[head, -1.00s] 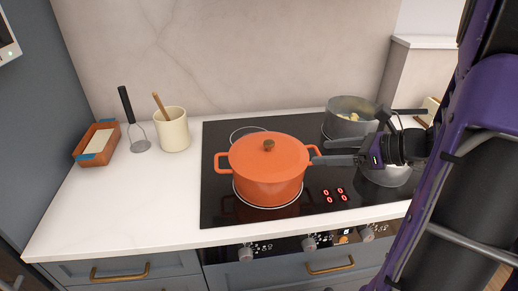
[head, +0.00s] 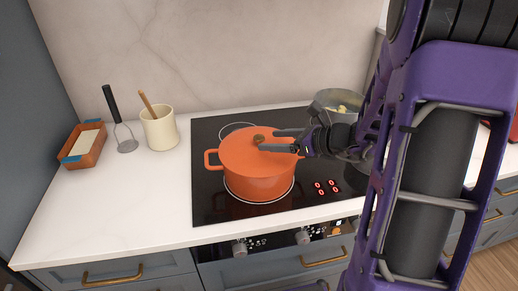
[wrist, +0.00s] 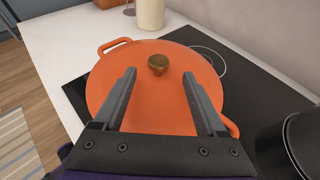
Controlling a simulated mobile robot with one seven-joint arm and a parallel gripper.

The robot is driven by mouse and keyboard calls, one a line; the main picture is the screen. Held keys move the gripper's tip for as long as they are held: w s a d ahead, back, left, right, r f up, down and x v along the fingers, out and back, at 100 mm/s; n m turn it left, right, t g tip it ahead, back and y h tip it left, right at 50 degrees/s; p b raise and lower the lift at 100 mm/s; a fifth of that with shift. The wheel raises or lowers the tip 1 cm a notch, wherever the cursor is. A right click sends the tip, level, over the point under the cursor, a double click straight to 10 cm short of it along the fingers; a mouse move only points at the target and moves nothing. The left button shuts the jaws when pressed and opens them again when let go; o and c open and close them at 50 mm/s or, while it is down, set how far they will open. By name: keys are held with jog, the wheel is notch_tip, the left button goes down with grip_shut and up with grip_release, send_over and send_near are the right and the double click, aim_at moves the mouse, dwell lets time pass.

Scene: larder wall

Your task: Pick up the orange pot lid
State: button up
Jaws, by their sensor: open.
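The orange pot lid (head: 238,148) sits on the orange pot (head: 262,184) on the cooktop. It has a round brown-gold knob (head: 258,139) in its middle, which also shows in the wrist view (wrist: 158,64). My gripper (head: 268,140) is over the right part of the lid, coming from the right. In the wrist view my gripper (wrist: 160,80) is open, its two fingers spread over the lid. The knob lies just beyond the fingertips, between their lines, with nothing held. The height of the fingers above the lid is hard to tell.
A grey pot (head: 338,103) with food stands behind my arm on the black cooktop (head: 208,190). A cream utensil crock (head: 160,130), a masher (head: 126,138) and a terracotta box (head: 82,147) stand at the left. The white counter (head: 130,195) at front left is clear.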

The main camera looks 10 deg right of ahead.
aim_at(259, 137)
jog(key=x, duration=0.5)
jog(key=shift+a+r, duration=0.25)
jog(key=shift+r, duration=0.05)
grip_shut()
dwell(1.0)
